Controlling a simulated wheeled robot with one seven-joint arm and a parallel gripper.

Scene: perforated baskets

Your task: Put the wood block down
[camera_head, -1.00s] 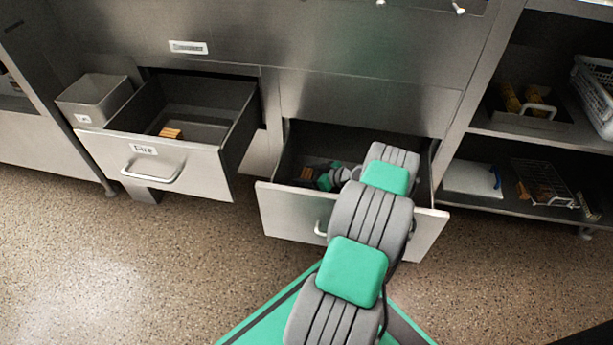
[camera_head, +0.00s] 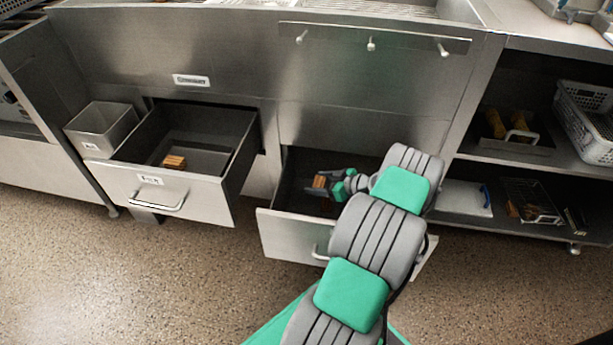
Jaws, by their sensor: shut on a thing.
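A small orange-brown wood block (camera_head: 319,181) is at my gripper (camera_head: 326,183), over the inside of the open right drawer (camera_head: 287,229). My gripper reaches into this drawer from the right, and its dark fingers are shut on the block. The block is too small in view to tell whether it touches the drawer floor. A similar wood block (camera_head: 174,161) lies on the floor of the open left drawer (camera_head: 190,194), apart from my gripper. My arm hides the right part of the right drawer.
A grey bin (camera_head: 101,129) stands left of the left drawer. At the right are shelves with a white perforated basket (camera_head: 585,118), a wire rack (camera_head: 532,200) and a white board (camera_head: 463,197). The speckled floor in front is clear.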

